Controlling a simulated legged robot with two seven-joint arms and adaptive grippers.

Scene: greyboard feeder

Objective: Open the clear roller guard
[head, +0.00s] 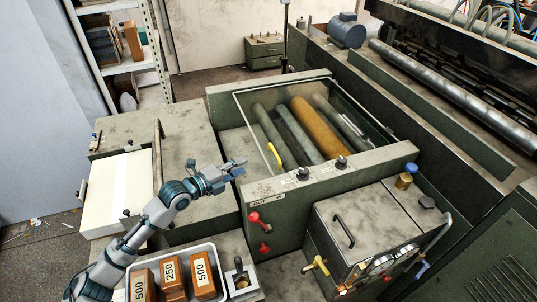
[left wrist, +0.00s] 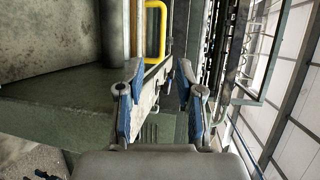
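The clear roller guard (head: 250,120) is a see-through panel with a pale edge. It appears to lie down over several rollers, among them an orange-brown one. A yellow handle (head: 275,156) is at its near left side. My left gripper (head: 240,166) is a little left of the handle in the head view and apart from it. In the left wrist view the yellow handle (left wrist: 162,28) is at the top, beyond the fingertips. The left gripper (left wrist: 158,66) is open there, with nothing between its blue-sided fingers. My right gripper is in neither view.
A grey bin (head: 222,278) with numbered brown blocks stands under my left arm. A green box (head: 370,228) with handles and valves is at right.

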